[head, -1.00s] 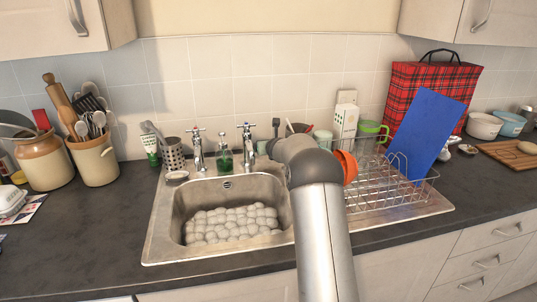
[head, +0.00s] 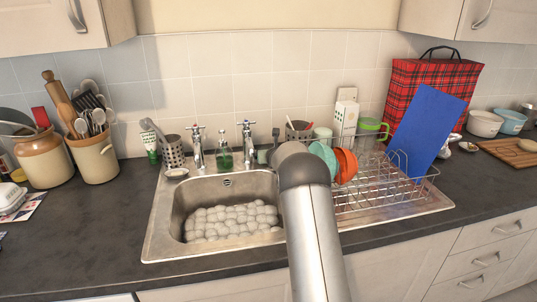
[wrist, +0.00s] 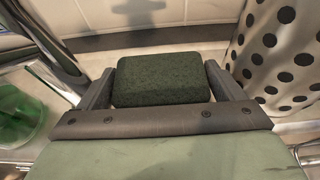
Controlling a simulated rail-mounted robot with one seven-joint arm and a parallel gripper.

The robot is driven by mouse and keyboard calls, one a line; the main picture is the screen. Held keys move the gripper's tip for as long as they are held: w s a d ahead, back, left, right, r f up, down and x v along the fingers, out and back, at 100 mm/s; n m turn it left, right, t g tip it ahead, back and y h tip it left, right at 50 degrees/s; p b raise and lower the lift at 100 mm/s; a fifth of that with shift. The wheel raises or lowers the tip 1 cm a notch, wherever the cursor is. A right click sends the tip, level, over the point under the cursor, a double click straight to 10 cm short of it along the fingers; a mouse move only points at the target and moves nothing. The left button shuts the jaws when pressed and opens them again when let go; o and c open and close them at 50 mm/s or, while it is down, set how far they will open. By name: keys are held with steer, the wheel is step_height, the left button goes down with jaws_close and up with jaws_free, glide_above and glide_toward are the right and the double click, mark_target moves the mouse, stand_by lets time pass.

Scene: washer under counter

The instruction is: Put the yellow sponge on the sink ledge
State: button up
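In the wrist view, a block with a dark green top face (wrist: 162,80), which I take to be the sponge, sits between the fingers of my gripper (wrist: 160,88). Both fingers lie close against its sides, and no yellow face shows. A pale tiled wall is just beyond it; I cannot tell whether it touches the surface below. In the head view, my arm hides the sponge and most of my gripper, around the back right of the sink. The sink ledge (head: 210,174) runs behind the basin, under the taps.
A green soap bottle (head: 224,158) stands between two taps (head: 197,150); it also shows at left in the wrist view (wrist: 18,110). A dotted holder (wrist: 272,50) is close on my gripper's right. The dish rack (head: 385,190) stands right of the sink. Pebble-like lumps (head: 232,222) fill the basin floor.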

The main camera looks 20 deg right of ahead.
steer(key=shift+r+p, duration=0.25)
steer(key=shift+p, duration=0.05)
steer(key=shift+s+a+b, duration=0.1)
steer(key=shift+s+b, duration=0.2)
steer(key=shift+b, duration=0.05)
steer(key=b+v, duration=0.3)
steer(key=v, duration=0.8)
steer(key=shift+s, duration=0.15)
steer(key=shift+r, duration=0.1)
